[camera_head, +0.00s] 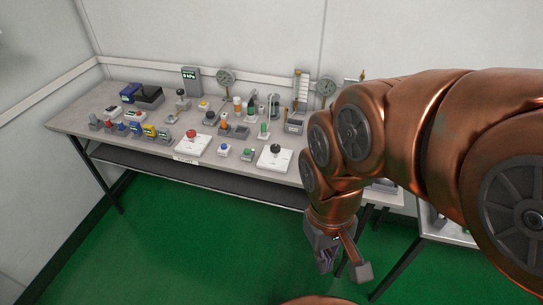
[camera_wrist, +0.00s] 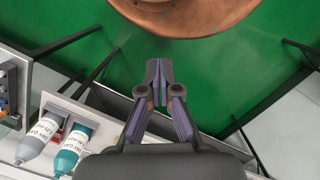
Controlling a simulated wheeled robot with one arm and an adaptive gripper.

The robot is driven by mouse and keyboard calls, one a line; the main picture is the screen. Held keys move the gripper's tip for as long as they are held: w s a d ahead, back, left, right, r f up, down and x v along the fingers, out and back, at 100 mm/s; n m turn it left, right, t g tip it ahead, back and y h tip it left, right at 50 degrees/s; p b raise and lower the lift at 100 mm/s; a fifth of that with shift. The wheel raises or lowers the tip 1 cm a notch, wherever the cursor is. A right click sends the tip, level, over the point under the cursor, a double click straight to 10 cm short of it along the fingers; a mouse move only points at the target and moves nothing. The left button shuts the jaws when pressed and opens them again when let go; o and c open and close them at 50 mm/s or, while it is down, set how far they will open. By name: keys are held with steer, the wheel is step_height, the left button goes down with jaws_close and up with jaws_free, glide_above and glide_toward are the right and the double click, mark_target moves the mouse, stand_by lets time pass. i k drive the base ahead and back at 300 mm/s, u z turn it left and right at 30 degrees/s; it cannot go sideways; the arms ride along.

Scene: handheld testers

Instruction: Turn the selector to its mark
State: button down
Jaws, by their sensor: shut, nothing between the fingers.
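In the head view a white plate with a black knob (camera_head: 276,148) lies near the front edge of the bench. Another white plate with a red knob (camera_head: 191,134) lies to its left. I cannot tell which control is the selector, and no mark can be made out at this size. My gripper (camera_head: 326,262) hangs below bench height in front of the bench, to the right of and apart from both plates. In the wrist view my gripper (camera_wrist: 159,72) is shut and empty, its fingertips together over the green floor.
The bench (camera_head: 72,122) holds several small testers, dial gauges (camera_head: 226,78) and a digital meter (camera_head: 191,80). Green floor (camera_head: 210,230) is open before the bench.

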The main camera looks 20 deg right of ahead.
mark_target(275, 148)
steer(key=u, duration=0.55)
steer(key=k, duration=0.65)
steer(key=u, duration=0.45)
steer(key=i, duration=1.05)
steer(key=z, duration=0.8)
